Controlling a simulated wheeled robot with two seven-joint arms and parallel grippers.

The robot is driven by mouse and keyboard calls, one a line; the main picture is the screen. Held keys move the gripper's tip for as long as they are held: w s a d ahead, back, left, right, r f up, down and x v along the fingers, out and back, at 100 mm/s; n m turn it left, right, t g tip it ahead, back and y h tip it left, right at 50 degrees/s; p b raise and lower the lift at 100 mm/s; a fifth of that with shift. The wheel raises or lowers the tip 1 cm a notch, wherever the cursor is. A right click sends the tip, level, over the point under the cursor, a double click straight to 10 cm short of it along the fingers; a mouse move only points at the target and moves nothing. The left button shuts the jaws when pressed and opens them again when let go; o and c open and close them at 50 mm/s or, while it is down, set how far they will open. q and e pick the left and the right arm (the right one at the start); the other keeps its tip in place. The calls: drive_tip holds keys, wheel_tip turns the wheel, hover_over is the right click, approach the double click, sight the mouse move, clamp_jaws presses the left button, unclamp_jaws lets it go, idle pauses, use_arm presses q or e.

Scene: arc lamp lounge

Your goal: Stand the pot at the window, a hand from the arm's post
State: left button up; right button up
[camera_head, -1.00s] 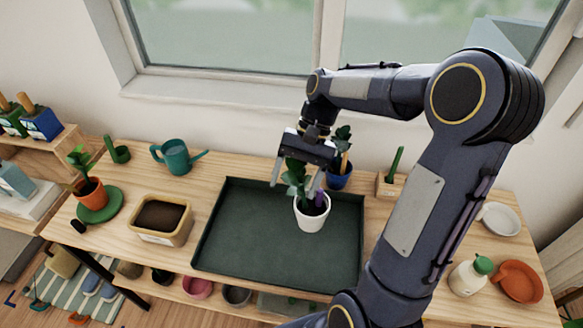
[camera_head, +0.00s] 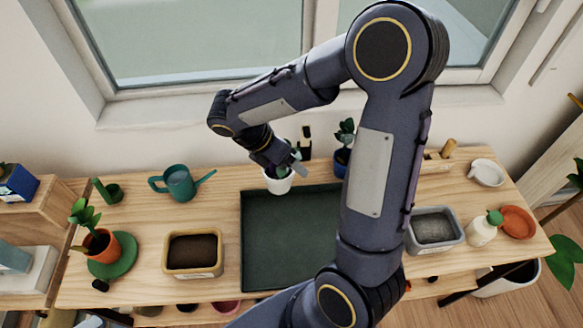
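The white pot (camera_head: 278,183) is at the back of the wooden table, just behind the dark green tray's rear edge. Its plant is mostly hidden by my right gripper (camera_head: 290,164), directly above it. One pale finger shows close to the pot's right rim. The other finger is hidden, so I cannot tell whether the gripper holds the pot, or whether the pot touches the table. The window (camera_head: 210,40) is behind, above its sill. A dark upright piece (camera_head: 305,140) shows right of the gripper; I cannot tell if it is the post. My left gripper is not in view.
A blue pot (camera_head: 341,166) stands to the right. The tray (camera_head: 290,240) looks empty where visible. A teal watering can (camera_head: 179,183), soil box (camera_head: 193,252) and orange pot (camera_head: 102,243) stand left. A grey bin (camera_head: 434,230) and white bottle (camera_head: 483,230) stand right. My arm hides the middle right.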

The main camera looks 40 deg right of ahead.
drive_tip(key=w+d+f+b, duration=0.1)
drive_tip(key=w+f+b, duration=0.4)
drive_tip(key=w+f, duration=0.7)
drive_tip(key=shift+w+f+b, duration=0.3)
drive_tip(key=shift+w+f, duration=0.1)
drive_tip(key=shift+w, duration=0.4)
drive_tip(key=shift+f, duration=0.1)
drive_tip(key=o, duration=1.7)
